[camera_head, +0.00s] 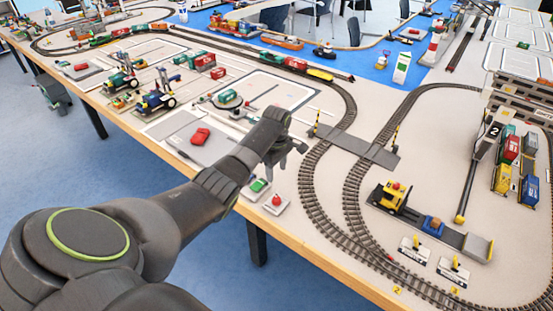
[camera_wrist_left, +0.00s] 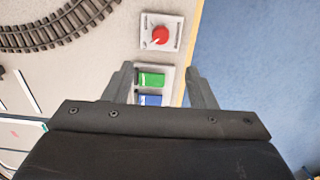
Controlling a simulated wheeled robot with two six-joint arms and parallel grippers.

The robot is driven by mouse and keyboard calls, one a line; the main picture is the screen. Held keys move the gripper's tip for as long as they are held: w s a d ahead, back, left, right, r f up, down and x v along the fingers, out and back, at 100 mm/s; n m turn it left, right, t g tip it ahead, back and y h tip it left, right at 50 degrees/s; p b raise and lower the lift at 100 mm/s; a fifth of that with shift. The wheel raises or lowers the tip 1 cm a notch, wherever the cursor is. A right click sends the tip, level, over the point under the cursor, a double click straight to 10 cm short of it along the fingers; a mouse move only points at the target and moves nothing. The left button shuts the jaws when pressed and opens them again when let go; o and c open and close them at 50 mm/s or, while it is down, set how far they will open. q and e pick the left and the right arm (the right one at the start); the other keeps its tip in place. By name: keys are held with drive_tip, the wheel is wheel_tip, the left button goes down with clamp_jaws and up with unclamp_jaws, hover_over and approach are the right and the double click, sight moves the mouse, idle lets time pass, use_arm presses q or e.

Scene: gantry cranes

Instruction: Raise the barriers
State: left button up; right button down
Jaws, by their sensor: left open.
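The level crossing (camera_head: 352,146) spans the two curved tracks. A small yellow-and-black barrier (camera_head: 317,122) stands at its left end and another barrier (camera_head: 396,131) at its right end. Both look roughly upright, but they are too small to judge exactly. My left gripper (camera_head: 296,147) is open above the table near its front edge. In the left wrist view its fingers (camera_wrist_left: 160,80) are spread either side of a plate with a green button (camera_wrist_left: 150,80) and a blue button (camera_wrist_left: 150,100). The green button also shows in the head view (camera_head: 259,185). My right gripper is out of view.
A red knob (camera_wrist_left: 160,35) on a white plate sits beside the buttons, near the table edge. Two labelled switches (camera_head: 414,249) stand right of the tracks, below a yellow vehicle (camera_head: 393,195).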

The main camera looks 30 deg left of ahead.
use_arm(q)
drive_tip(key=shift+r, duration=1.85)
drive_tip(key=shift+f, duration=0.1)
